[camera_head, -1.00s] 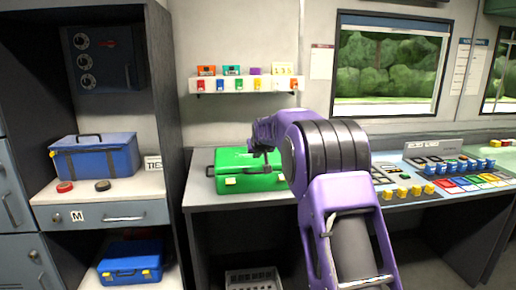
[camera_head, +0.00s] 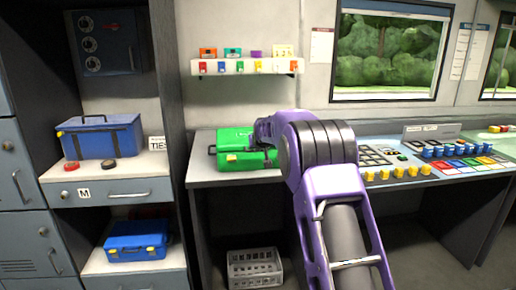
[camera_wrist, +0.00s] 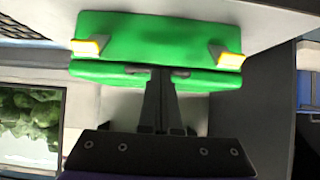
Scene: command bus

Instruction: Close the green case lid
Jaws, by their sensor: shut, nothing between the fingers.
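The green case (camera_head: 235,160) sits on the counter, left of my arm, its right part hidden by my arm. In the wrist view the case (camera_wrist: 155,32) shows a green face with two yellow-and-white latches (camera_wrist: 90,47) and (camera_wrist: 228,58). Beyond a seam lies a narrower green strip, the lid (camera_wrist: 95,72). The lid looks down close to the body; I cannot tell whether a gap is left. My gripper (camera_wrist: 166,73) is shut and empty, its fingertips at the strip near the seam, seemingly touching it. In the head view the gripper (camera_head: 268,146) is partly hidden.
The counter (camera_head: 205,175) has bare room left of the case. A control panel with coloured buttons (camera_head: 450,165) lies to the right. A small shelf (camera_head: 245,67) hangs above. Blue cases (camera_head: 100,137) and (camera_head: 137,240) stand in the left cabinet. A white crate (camera_head: 255,268) is below.

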